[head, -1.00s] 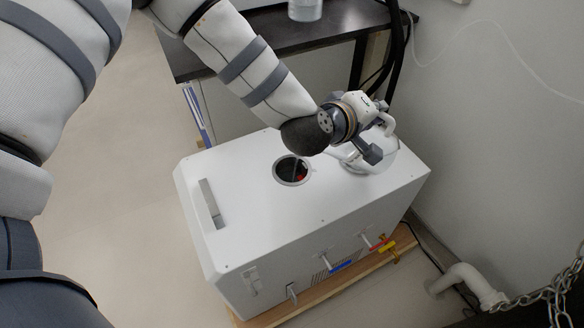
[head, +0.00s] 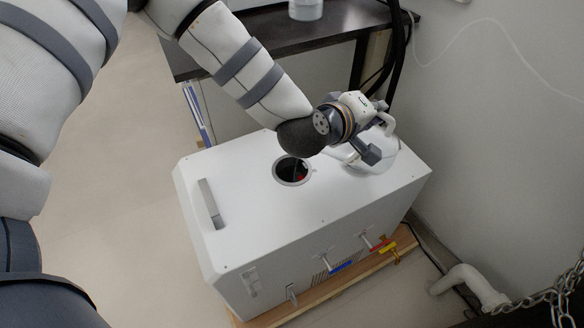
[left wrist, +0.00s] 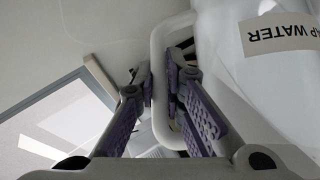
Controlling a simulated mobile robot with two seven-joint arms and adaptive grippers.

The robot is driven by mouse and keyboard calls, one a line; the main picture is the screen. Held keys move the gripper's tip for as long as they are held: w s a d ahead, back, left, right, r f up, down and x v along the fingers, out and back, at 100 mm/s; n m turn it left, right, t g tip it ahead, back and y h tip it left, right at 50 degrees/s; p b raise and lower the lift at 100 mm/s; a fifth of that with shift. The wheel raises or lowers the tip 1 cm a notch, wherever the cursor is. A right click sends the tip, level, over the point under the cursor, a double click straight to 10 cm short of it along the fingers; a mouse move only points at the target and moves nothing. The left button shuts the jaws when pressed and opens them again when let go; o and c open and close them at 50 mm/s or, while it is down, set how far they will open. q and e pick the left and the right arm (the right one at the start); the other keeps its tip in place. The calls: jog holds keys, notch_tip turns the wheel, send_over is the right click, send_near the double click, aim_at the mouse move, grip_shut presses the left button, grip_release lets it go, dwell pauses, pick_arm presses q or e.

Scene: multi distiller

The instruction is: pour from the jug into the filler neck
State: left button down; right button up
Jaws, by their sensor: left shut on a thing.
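The filler neck (head: 292,170) is a round dark opening in the top of a white box-shaped machine (head: 250,205), with a little red inside. The white translucent jug (head: 382,158) is tilted above the machine top, right of the opening, partly hidden by my gripper. In the left wrist view the jug (left wrist: 225,55) has an upside-down label ending in "AP WATER". My left gripper (head: 371,150) is shut on the jug's handle (left wrist: 158,95), its fingers (left wrist: 158,88) on either side of it. My wrist hides the space just behind the opening. I cannot tell whether liquid is flowing.
A dark table (head: 280,35) with a container (head: 305,9) stands behind. A wall is at right; a chain (head: 545,298) hangs lower right.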

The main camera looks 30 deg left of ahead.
pick_arm(q)
jog(key=shift+s+a+r+n+t+h+b, duration=0.1)
jog(key=shift+a+n+t+h+b, duration=0.05)
jog(key=shift+a+n+b, duration=0.15)
jog(key=shift+s+a+r+n+t+h+b, duration=0.1)
jog(key=shift+a+t+h+b, duration=0.1)
jog(key=shift+b, duration=0.2)
pick_arm(e)
jog(key=shift+s+f, duration=0.6)
jog(key=shift+f, duration=0.15)
dwell(2.6)
